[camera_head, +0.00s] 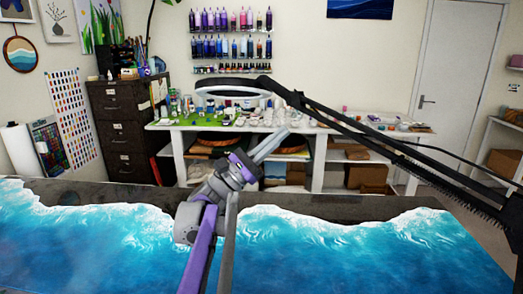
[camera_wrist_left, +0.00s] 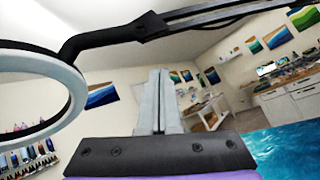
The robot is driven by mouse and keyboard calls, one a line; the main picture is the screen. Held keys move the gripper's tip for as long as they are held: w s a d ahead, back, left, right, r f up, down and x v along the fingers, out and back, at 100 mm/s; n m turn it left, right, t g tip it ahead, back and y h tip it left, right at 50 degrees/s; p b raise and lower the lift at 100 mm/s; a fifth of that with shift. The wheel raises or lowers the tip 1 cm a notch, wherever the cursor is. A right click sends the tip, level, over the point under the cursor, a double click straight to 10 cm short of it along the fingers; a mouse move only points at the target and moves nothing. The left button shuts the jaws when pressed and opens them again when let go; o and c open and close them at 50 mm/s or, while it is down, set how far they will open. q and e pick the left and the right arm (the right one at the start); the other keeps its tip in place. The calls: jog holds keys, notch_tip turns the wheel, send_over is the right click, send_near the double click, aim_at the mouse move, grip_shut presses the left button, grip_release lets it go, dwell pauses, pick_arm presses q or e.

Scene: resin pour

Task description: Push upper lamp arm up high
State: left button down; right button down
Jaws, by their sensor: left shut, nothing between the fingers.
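The black lamp arm (camera_head: 385,145) runs from the right edge up toward the middle, ending at a joint and a head with a pale ring (camera_head: 232,90). In the left wrist view the lamp arm (camera_wrist_left: 215,14) crosses the top, and the ring (camera_wrist_left: 68,75) fills the left. My left gripper (camera_head: 282,136) is shut and empty, pointing up and right, just below the lamp's joint in the head view. In the left wrist view its fingers (camera_wrist_left: 159,75) stand together below the arm, with a visible gap. Contact is not seen. My right gripper is not in view.
A table with a blue and white wave top (camera_head: 350,245) spreads below. Behind it stand a white workbench (camera_head: 318,160) crowded with small items and a dark filing cabinet (camera_head: 122,130). Bottle racks hang on the wall. Open air surrounds the lamp head.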

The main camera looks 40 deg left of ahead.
pick_arm(q)
jog(key=shift+w+d+r, duration=0.1)
jog(key=shift+d+r, duration=0.2)
jog(key=shift+r, duration=0.4)
jog(key=shift+w+d+r, duration=0.15)
jog(key=shift+d+r, duration=0.15)
jog(key=shift+r, duration=0.4)
jog(key=shift+w+d+r, duration=0.1)
jog(key=shift+d+r, duration=0.2)
jog(key=shift+r, duration=0.4)
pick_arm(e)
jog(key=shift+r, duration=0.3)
